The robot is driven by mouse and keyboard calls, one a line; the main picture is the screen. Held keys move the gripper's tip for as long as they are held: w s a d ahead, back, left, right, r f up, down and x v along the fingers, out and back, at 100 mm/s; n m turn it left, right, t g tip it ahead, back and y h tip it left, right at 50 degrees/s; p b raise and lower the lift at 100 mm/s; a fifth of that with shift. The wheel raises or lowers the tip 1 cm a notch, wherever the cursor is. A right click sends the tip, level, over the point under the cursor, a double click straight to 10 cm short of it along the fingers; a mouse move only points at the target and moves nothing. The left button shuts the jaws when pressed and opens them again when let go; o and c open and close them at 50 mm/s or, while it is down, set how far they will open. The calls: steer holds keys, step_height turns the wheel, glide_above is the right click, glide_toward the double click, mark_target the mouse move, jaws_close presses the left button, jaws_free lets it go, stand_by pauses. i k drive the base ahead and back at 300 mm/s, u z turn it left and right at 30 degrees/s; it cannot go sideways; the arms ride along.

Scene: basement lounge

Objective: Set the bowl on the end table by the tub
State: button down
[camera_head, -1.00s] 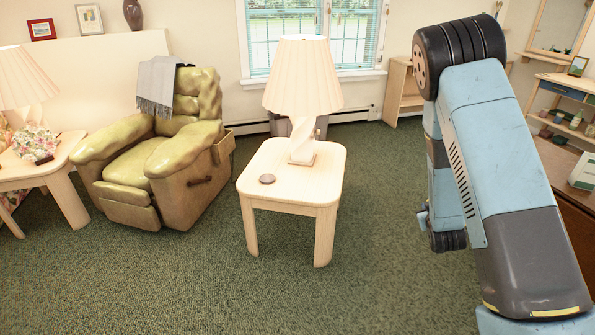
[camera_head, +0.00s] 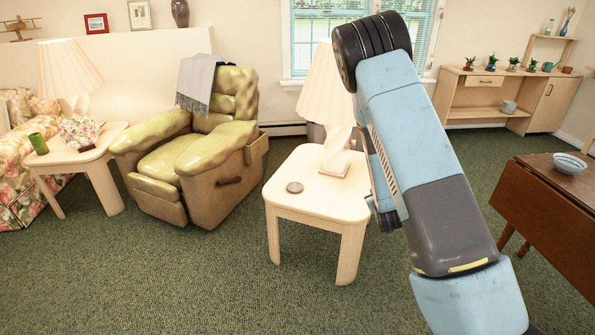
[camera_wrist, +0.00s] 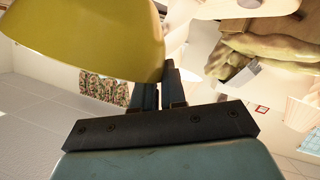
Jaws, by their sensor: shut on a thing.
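A yellow bowl (camera_wrist: 90,35) fills the upper left of the wrist view. My gripper (camera_wrist: 168,90) is shut on its rim, and the bowl is tilted in that view. In the head view the bowl and fingers are hidden by my arm. A pale wood end table (camera_head: 310,205) stands at the centre, partly behind my arm. It bears a white lamp (camera_head: 325,90) and a small round brown disc (camera_head: 295,187). A greyish container (camera_head: 316,133), possibly the tub, shows partly behind this table.
A green recliner (camera_head: 190,150) stands left of the end table. Another end table (camera_head: 115,130) bears a lamp, flowered box and green cup (camera_head: 38,143). A brown drop-leaf table (camera_head: 540,200) with a striped bowl (camera_head: 570,163) is at right. Green carpet in front is clear.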

mark_target(343, 200)
steer(key=u, duration=0.05)
steer(key=i, duration=1.25)
steer(key=z, duration=0.75)
